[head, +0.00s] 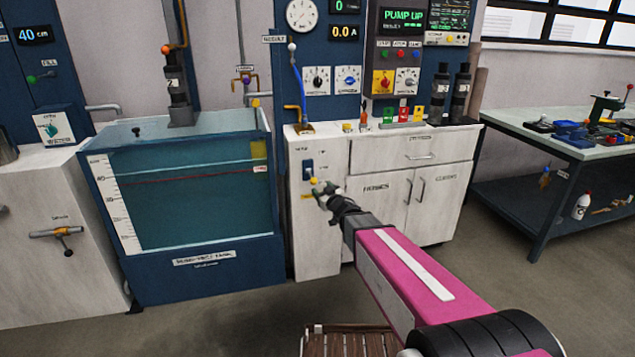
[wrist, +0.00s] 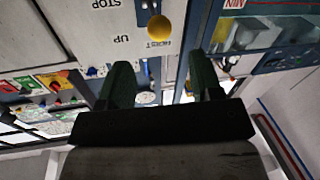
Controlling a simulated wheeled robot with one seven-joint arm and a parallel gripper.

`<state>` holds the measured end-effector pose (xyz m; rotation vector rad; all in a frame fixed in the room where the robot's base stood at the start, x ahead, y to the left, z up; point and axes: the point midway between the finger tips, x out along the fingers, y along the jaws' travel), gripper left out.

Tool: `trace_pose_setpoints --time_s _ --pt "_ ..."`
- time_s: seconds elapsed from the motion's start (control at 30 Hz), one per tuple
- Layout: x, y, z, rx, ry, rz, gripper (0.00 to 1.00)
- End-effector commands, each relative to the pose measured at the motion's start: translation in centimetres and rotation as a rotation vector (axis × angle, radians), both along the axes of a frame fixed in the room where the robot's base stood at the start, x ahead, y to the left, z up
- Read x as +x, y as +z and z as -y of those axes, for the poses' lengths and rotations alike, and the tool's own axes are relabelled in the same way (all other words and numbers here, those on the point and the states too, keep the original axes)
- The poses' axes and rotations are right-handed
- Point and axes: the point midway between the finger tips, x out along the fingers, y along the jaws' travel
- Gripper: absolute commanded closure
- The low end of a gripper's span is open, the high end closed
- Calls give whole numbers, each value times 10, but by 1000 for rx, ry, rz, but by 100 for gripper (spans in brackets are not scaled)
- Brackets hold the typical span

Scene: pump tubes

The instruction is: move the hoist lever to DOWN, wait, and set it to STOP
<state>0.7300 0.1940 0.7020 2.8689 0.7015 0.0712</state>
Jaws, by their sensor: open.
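The hoist lever shows as a yellow knob (head: 313,180) at the lower end of a small blue plate (head: 308,166) on the white cabinet's front. In the wrist view the yellow knob (wrist: 159,25) is beyond the fingertips, roughly centred between them. Upside-down STOP and UP labels stand beside it there; no DOWN label is readable. I cannot tell for certain which setting the lever is at. My gripper (head: 323,189) is just in front of the cabinet, close to the knob. In the wrist view my gripper (wrist: 160,72) is open, with nothing between its fingers.
A blue-framed water tank (head: 205,268) stands left of the lever. The white cabinet (head: 409,190) has door handles to the right. Valves and bottles stand on its top, below a control panel (head: 403,50). A workbench (head: 575,147) is at far right.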

Motion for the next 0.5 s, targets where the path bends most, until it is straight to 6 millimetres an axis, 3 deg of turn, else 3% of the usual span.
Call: trace_pose_setpoints --time_s 0.27,0.5 --pt "30 -1 -14 0 -1 0 41" --pt "69 -1 -34 -1 -2 -1 41"
